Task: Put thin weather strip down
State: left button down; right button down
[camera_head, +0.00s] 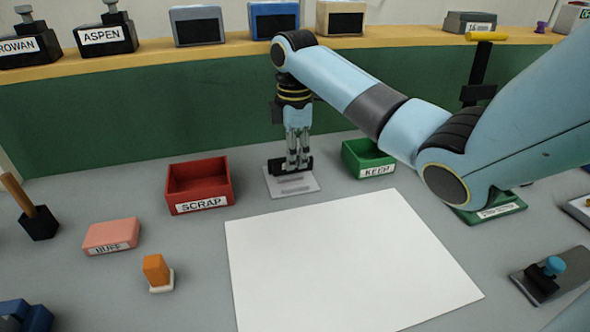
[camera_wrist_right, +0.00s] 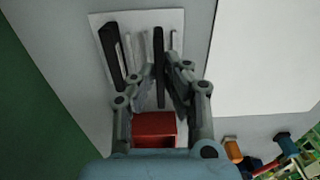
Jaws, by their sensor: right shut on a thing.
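My right gripper (camera_head: 298,168) points down over a small white card (camera_head: 308,186) behind the large white sheet. In the right wrist view its fingers (camera_wrist_right: 158,72) are shut around a thin black strip (camera_wrist_right: 158,42), the thin weather strip. The strip is over the card (camera_wrist_right: 178,18), and I cannot tell whether it touches it. A thicker black strip (camera_wrist_right: 110,48) lies to its left on the card, and pale grey marks run beside them. In the head view the fingers partly hide the strips. My left gripper is not in view.
A red SCRAP bin (camera_head: 200,187) stands left of the card and a green KEEP bin (camera_head: 368,158) to its right. A large white sheet (camera_head: 350,260) lies in front. A pink BUFF block (camera_head: 110,236) and an orange block (camera_head: 156,270) stand at the left.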

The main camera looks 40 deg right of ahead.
jog(key=shift+s+f, duration=0.1)
jog(key=shift+f, duration=1.55)
jog(key=shift+f, duration=0.1)
jog(key=c, duration=1.4)
grip_release()
notch_tip(320, 180, up, 10)
jog(key=shift+f, duration=0.1)
jog(key=shift+r+p, duration=0.6)
jog(key=shift+r, duration=0.2)
jog(key=shift+r+p, duration=0.35)
jog(key=shift+r, duration=0.15)
